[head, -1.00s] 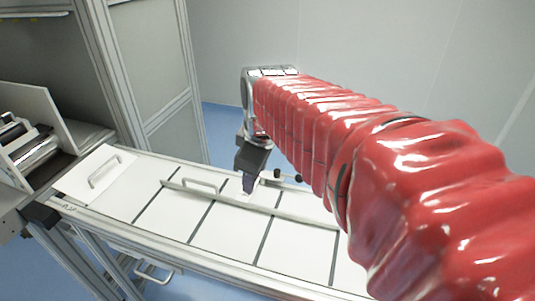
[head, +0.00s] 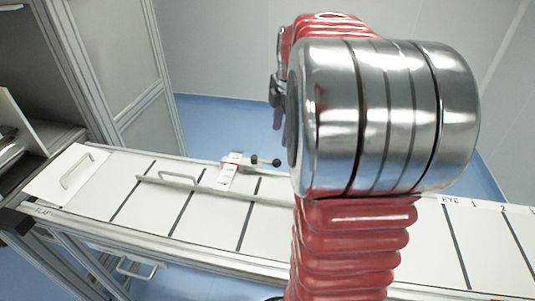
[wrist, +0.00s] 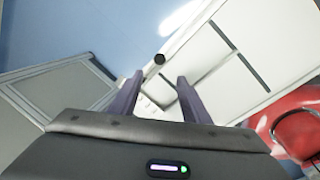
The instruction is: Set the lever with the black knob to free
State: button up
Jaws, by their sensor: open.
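The lever (head: 264,162) sits at the far edge of the white bench, beside a small white plate (head: 230,172) with marks too small to read. It has two dark round parts, with the black knob (head: 276,163) at its right end. A black knob (wrist: 159,59) also shows in the wrist view, beyond the fingertips and between their lines. My gripper (wrist: 156,82) is open, with nothing between its dark fingers. In the head view my gripper (head: 277,112) is mostly hidden behind my arm, above and behind the bench edge, apart from the lever.
The white bench top (head: 200,215) has dark dividing strips and a raised rail with a handle (head: 178,177). A white panel with another handle (head: 76,171) lies at the left. A framed cabinet stands behind left. Blue floor lies behind the bench.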

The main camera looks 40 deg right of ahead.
aim_at(278, 160)
jog(key=shift+d+f, duration=0.1)
jog(key=shift+d, duration=0.05)
jog(key=f, duration=0.4)
jog(key=w+f, duration=0.1)
jog(key=f, duration=0.4)
jog(key=w+f, duration=0.1)
jog(key=f, duration=0.3)
jog(key=shift+w+d+f, duration=0.2)
jog(key=shift+w+d, duration=0.05)
jog(key=shift+d, duration=0.15)
jog(key=shift+c, duration=0.5)
grip_shut()
